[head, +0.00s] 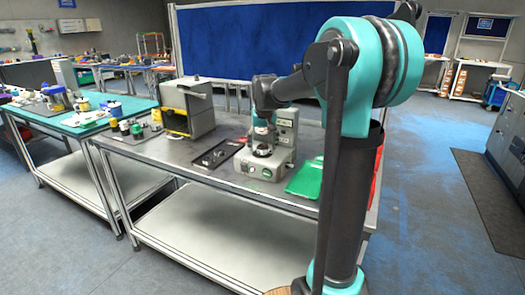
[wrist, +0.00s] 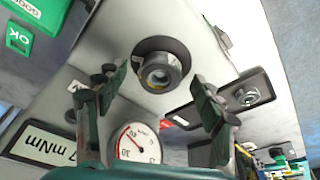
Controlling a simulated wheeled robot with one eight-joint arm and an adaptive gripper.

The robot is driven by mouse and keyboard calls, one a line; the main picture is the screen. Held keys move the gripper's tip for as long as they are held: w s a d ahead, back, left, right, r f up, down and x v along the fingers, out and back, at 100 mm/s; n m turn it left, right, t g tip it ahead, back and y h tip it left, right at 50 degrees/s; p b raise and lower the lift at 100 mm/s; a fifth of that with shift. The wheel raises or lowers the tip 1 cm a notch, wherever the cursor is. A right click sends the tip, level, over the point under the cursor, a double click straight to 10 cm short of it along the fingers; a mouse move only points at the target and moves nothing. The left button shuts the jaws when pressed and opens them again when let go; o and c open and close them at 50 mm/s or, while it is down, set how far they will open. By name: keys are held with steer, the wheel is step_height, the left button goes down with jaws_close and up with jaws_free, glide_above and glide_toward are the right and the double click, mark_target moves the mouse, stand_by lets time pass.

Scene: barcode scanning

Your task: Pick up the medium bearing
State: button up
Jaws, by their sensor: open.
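A metal ring-shaped part (wrist: 158,74), which looks like a bearing, sits on a dark round seat of the grey test machine (head: 265,171). In the wrist view the part lies between and beyond the two fingers of my gripper (wrist: 159,92). The fingers are spread and nothing is held. In the head view my gripper (head: 262,125) is above the machine's round seat (head: 262,151). A second ring part (wrist: 247,96) lies on the dark tray (wrist: 262,77) beside the machine. I cannot tell from size which one is the medium bearing.
The machine's face carries a dial gauge (wrist: 138,142) and an mNm label (wrist: 45,143). Its upright column (head: 285,127) stands close to my gripper. A green sheet (head: 305,179) lies to its right. A yellow-fronted box (head: 188,106) and small parts stand farther left.

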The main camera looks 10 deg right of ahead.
steer(key=c, duration=1.5)
